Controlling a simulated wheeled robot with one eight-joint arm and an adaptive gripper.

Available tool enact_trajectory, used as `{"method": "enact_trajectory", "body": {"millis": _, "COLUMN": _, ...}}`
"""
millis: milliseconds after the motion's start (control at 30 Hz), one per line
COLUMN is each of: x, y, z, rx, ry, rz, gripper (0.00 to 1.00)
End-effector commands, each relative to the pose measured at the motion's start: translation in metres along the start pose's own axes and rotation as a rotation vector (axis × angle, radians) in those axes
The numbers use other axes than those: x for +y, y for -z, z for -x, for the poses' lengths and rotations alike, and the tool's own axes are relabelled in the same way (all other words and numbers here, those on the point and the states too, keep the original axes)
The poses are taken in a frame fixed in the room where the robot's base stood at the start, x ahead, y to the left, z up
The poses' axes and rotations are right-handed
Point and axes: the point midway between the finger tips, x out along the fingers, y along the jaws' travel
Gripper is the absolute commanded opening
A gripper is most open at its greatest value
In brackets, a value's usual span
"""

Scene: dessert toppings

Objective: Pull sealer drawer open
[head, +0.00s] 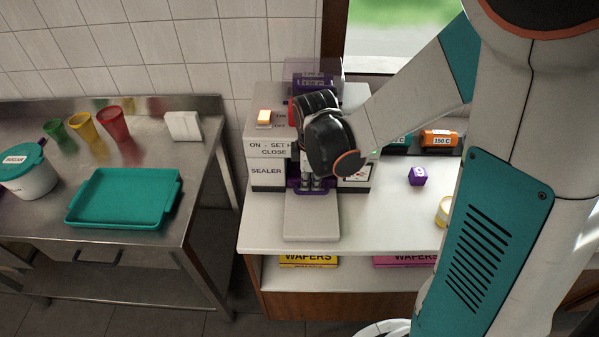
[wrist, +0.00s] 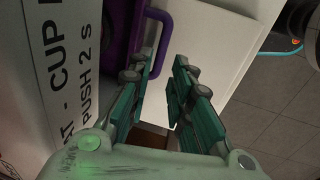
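The sealer (head: 265,172) is a grey machine with a purple upper part (head: 315,80), standing on the counter against the tiled wall. A purple drawer handle (head: 293,184) shows low on its front, partly hidden by my gripper (head: 311,183). In the wrist view the purple handle (wrist: 165,38) is a loop just beyond the fingertips, close to the left finger. My gripper (wrist: 163,65) has its two teal fingers apart, with a clear gap and nothing gripped. Whether the handle bar lies between the fingertips, or touches one, I cannot tell.
A bare pale slab (head: 312,218) projects in front of the sealer. The steel table (head: 205,180) at left holds a teal tray (head: 125,171), cups and a tub.

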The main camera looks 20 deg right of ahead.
Motion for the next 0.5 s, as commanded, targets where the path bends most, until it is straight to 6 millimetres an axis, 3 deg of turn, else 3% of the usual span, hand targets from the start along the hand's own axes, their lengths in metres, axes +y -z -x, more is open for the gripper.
{"method": "enact_trajectory", "body": {"millis": 33, "x": 0.000, "y": 0.000, "z": -0.013, "rx": 0.000, "ry": 0.000, "rz": 0.000, "gripper": 0.20}}
{"method": "enact_trajectory", "body": {"millis": 200, "x": 0.000, "y": 0.000, "z": -0.038, "rx": 0.000, "ry": 0.000, "rz": 0.000, "gripper": 0.20}}
{"method": "enact_trajectory", "body": {"millis": 500, "x": 0.000, "y": 0.000, "z": -0.056, "rx": 0.000, "ry": 0.000, "rz": -0.001, "gripper": 0.20}}
